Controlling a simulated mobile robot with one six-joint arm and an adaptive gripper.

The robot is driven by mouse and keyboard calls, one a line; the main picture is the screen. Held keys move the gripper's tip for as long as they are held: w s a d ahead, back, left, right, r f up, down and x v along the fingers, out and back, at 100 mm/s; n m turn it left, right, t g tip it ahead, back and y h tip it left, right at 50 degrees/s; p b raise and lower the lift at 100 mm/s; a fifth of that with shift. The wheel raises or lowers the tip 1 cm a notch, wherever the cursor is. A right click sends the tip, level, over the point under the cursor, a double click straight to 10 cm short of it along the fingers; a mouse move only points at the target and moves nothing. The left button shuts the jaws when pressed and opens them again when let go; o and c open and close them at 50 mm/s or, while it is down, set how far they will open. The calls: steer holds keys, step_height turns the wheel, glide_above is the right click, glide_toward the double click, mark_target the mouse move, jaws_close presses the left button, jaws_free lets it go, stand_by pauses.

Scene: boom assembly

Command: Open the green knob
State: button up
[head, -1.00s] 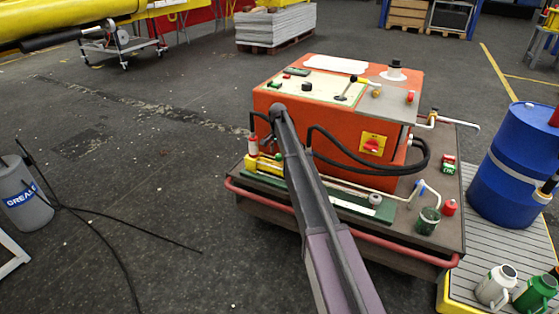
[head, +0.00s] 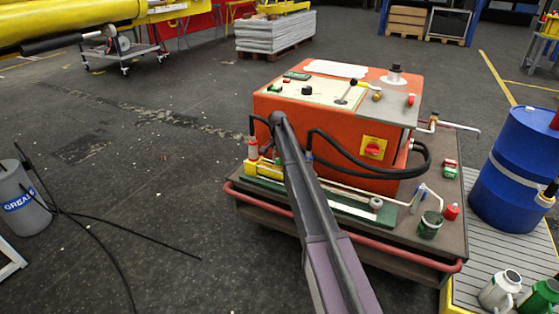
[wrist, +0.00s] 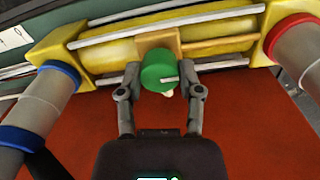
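The round green knob (wrist: 160,71) sits on a small tan block at the front of a yellow cylinder (wrist: 210,40) in the wrist view. A white line marks its face. My gripper (wrist: 161,70) is open, with one finger on each side of the knob. Small gaps show between the fingers and the knob, so it does not look clamped. In the head view my arm reaches to the left front of the orange machine (head: 345,139) and hides the fingers. I cannot clearly make out the knob there.
A pipe with a blue ring (wrist: 60,72) stands left of the gripper and one with a red ring (wrist: 292,35) right. Black hoses (head: 400,172) loop over the cart. A blue drum (head: 512,165) stands at right. Open floor lies left of the cart.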

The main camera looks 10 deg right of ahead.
steer(key=shift+s+n, duration=0.1)
steer(key=shift+n, duration=0.3)
jaws_close()
steer(key=n, duration=0.3)
steer(key=shift+n, duration=2)
steer(key=o, duration=1.1)
jaws_free()
steer(key=shift+m, duration=0.4)
